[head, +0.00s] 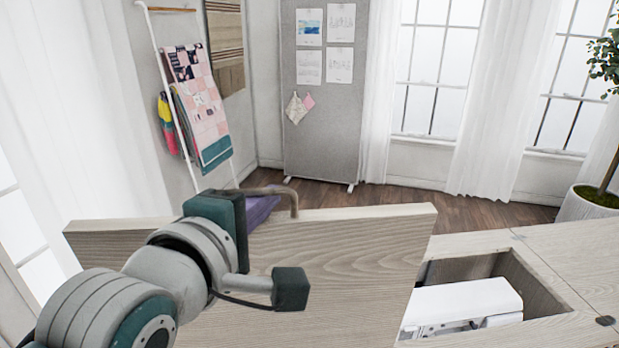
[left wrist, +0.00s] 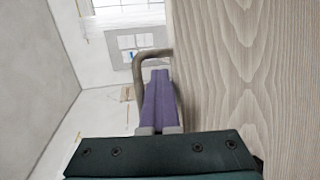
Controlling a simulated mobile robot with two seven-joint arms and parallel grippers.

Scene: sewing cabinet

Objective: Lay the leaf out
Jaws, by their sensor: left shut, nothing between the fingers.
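The leaf (head: 330,252) is a pale wood-grain panel. It stands up on edge across the front of the head view, left of the cabinet top (head: 585,258). In the left wrist view the leaf (left wrist: 240,70) fills the right side. My left gripper (head: 272,200) is at the leaf's upper edge, shut and empty, with purple on it and a bent grey-brown bar beside it. In the left wrist view the gripper (left wrist: 160,90) lies close along the leaf; I cannot tell whether it touches. My left wrist hides part of the leaf. My right gripper is out of view.
A white sewing machine (head: 465,303) sits in the cabinet's opening, right of the leaf. A quilt ladder (head: 168,95) and a grey pinboard (head: 318,120) stand behind. A potted plant (head: 595,203) is at the far right. Bare floor (head: 420,200) lies beyond the leaf.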

